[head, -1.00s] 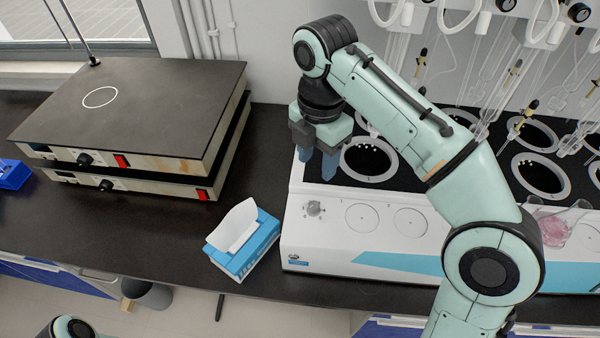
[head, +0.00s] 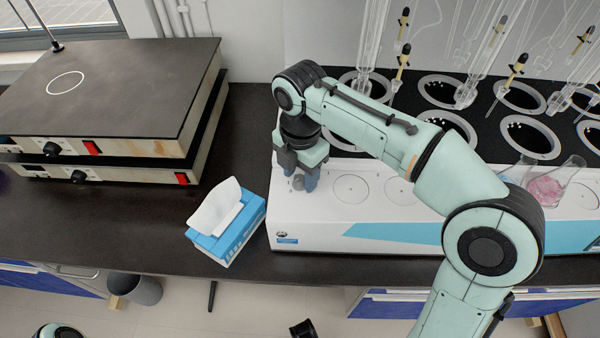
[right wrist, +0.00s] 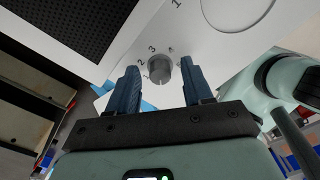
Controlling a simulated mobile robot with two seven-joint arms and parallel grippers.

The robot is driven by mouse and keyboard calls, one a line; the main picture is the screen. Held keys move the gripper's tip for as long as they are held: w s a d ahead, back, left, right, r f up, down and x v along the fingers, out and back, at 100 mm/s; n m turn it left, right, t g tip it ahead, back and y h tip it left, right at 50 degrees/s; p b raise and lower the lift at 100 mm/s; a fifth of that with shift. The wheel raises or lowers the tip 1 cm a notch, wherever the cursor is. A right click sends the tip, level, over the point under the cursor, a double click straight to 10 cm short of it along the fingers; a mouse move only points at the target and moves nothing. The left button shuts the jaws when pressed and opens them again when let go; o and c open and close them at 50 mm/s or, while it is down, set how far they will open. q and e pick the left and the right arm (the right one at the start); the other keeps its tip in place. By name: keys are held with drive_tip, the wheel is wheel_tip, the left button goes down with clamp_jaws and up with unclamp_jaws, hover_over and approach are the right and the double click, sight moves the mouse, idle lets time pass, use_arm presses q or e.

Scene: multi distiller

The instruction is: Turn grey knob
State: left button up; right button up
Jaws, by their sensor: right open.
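The grey knob (right wrist: 159,70) sits on the white front panel of the distiller (head: 330,215), with printed numbers around it. In the right wrist view it lies between and just beyond the two blue fingertips of my right gripper (right wrist: 158,82), which is open. In the head view my right gripper (head: 304,180) hangs over the panel's left end, and the knob (head: 297,183) is partly hidden behind its fingers. I cannot tell whether a finger touches the knob. My left gripper is not in view; only a bit of my left arm shows at the bottom left.
A blue tissue box (head: 228,228) stands just left of the distiller. Two stacked hot plates (head: 110,100) stand further left. Glassware (head: 470,60) and a flask with pink contents (head: 548,188) stand on the distiller. Bare black bench (head: 110,220) lies in front of the hot plates.

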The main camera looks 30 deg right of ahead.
drive_tip(key=shift+c, duration=0.3)
clamp_jaws()
